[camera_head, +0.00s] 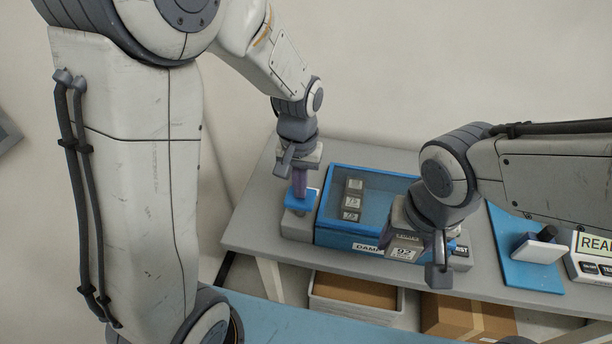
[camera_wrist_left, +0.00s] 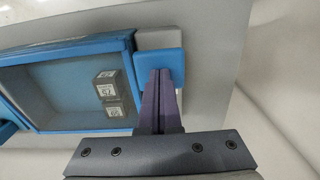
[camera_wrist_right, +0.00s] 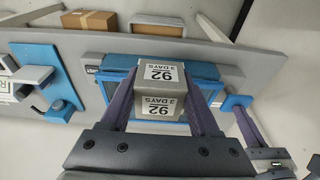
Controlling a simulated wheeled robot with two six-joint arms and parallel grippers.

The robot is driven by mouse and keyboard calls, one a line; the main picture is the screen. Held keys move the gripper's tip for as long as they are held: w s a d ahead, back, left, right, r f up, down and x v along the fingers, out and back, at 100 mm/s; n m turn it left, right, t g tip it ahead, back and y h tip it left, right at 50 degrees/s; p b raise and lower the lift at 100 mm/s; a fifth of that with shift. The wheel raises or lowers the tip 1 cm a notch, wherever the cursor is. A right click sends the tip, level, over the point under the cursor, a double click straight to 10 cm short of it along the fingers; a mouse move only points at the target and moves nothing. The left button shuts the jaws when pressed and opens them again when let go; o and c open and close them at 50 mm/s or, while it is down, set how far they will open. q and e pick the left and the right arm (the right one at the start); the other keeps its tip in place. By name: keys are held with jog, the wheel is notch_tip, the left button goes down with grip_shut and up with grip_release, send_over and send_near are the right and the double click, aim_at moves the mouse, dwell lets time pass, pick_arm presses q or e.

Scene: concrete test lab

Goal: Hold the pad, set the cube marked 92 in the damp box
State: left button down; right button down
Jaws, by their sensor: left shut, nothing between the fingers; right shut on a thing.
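The cube marked 92 (camera_head: 403,252) is grey with white labels; in the right wrist view (camera_wrist_right: 160,92) they read 92 and 3 DAYS. My right gripper (camera_head: 414,243) is shut on it, at the front right of the damp box. The damp box (camera_head: 327,205) is blue-rimmed, with several grey cubes inside along its left part; two show in the left wrist view (camera_wrist_left: 110,92). The blue pad (camera_head: 307,203) sits on a grey block at the box's left. My left gripper (camera_head: 299,193) is shut and empty, its fingertips at the pad, apparently touching it. Part of the box is hidden behind my right arm.
A blue mat (camera_head: 500,232) with a pale-and-dark device (camera_head: 538,248) lies to the right, beside a white panel (camera_head: 590,268).

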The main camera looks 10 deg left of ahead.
aim_at(300, 201)
pick_arm(q)
jog(key=shift+s+f, duration=0.1)
jog(key=shift+f, duration=2.2)
pick_arm(e)
jog(key=w+f, duration=0.1)
jog(key=w, duration=0.2)
jog(key=w+f, duration=0.1)
jog(key=w, duration=0.2)
jog(key=w+f, duration=0.1)
jog(key=w, duration=0.2)
jog(key=shift+w, duration=0.15)
jog(key=w+d+f, duration=0.1)
jog(key=w, duration=0.1)
jog(key=w+d+f, duration=0.1)
jog(key=w+f, duration=0.1)
jog(key=w, duration=0.1)
jog(key=w+d+f, duration=0.1)
jog(key=w+f, duration=0.1)
jog(key=w, duration=0.1)
jog(key=shift+w+f, duration=0.1)
jog(key=shift+f, duration=0.1)
jog(key=shift+w+d+f, duration=0.1)
jog(key=shift+w+f, duration=0.05)
jog(key=shift+f, duration=4.05)
jog(key=shift+f, duration=0.5)
